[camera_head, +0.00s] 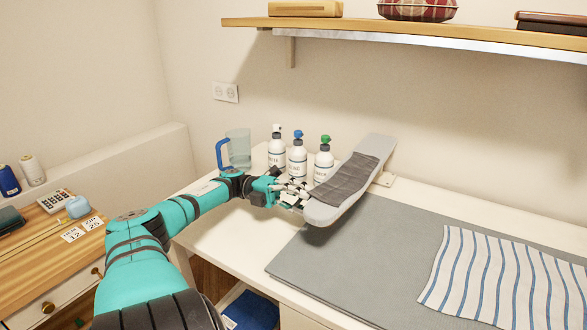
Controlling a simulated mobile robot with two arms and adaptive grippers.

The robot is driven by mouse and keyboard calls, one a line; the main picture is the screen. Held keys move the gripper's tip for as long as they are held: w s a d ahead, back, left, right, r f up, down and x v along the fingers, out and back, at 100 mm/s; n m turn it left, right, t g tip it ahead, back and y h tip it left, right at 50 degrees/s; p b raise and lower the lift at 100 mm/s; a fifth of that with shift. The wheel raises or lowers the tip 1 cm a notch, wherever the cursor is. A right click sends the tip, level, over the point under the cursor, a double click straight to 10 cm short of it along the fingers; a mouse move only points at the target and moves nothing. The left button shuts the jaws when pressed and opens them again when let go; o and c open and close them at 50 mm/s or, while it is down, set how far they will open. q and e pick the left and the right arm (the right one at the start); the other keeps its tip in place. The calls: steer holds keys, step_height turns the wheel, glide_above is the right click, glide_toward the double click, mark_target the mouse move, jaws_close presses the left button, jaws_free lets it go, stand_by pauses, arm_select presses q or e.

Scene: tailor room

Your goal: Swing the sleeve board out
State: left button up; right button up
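The sleeve board (378,146) is a long, pale grey padded board above the white table, slanting from the back right to the front left. A dark grey cloth (346,180) lies across its middle. Its far end is near a small mount at the wall side of the table. My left gripper (294,194) is at the left side of the board's near, rounded end, touching it or very close. Its fingers are small and partly hidden, so I cannot tell whether they are closed on the board. My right gripper is not in view.
Several things stand behind my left gripper: spray bottles (297,160) and a clear jug with a blue handle (238,148). A grey mat (345,265) and striped cloth (507,280) lie to the right. A shelf (420,32) hangs above. A wooden desk (35,235) is at left.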

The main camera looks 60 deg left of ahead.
arm_select(q)
steer(key=v, duration=0.6)
steer(key=shift+s+f, duration=0.1)
stand_by(0.6)
